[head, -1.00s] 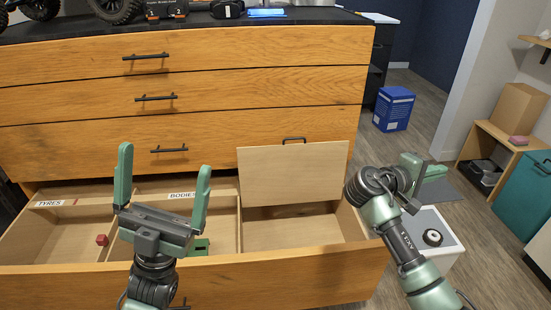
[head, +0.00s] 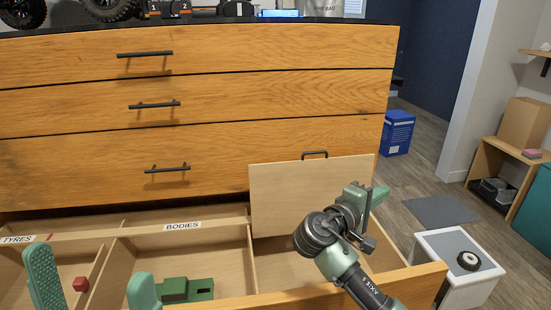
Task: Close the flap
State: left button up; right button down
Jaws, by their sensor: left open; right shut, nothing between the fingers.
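The flap (head: 300,190) is a pale wooden panel with a black handle (head: 314,154) on its top edge. It stands open, nearly upright, over the right compartment (head: 285,270) of the pulled-out drawer. My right gripper (head: 368,196) is shut and empty. It overlaps the flap's right part in view; I cannot tell whether it touches. My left gripper (head: 94,284) is open and empty at the lower left, over the drawer, its lower part cut off by the picture edge.
The drawer's other compartments, labelled TYRES (head: 17,239) and BODIES (head: 182,226), hold a red piece (head: 81,284) and a green block (head: 187,290). Closed drawers with black handles (head: 154,104) rise behind. A white box (head: 455,252) with a black wheel (head: 468,261) stands at right.

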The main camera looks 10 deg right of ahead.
aim_at(281, 194)
jog(key=i+j, duration=0.2)
jog(key=j, duration=0.2)
jog(key=i+j, duration=0.25)
jog(key=j, duration=0.15)
jog(key=i+j, duration=0.2)
jog(key=j, duration=0.2)
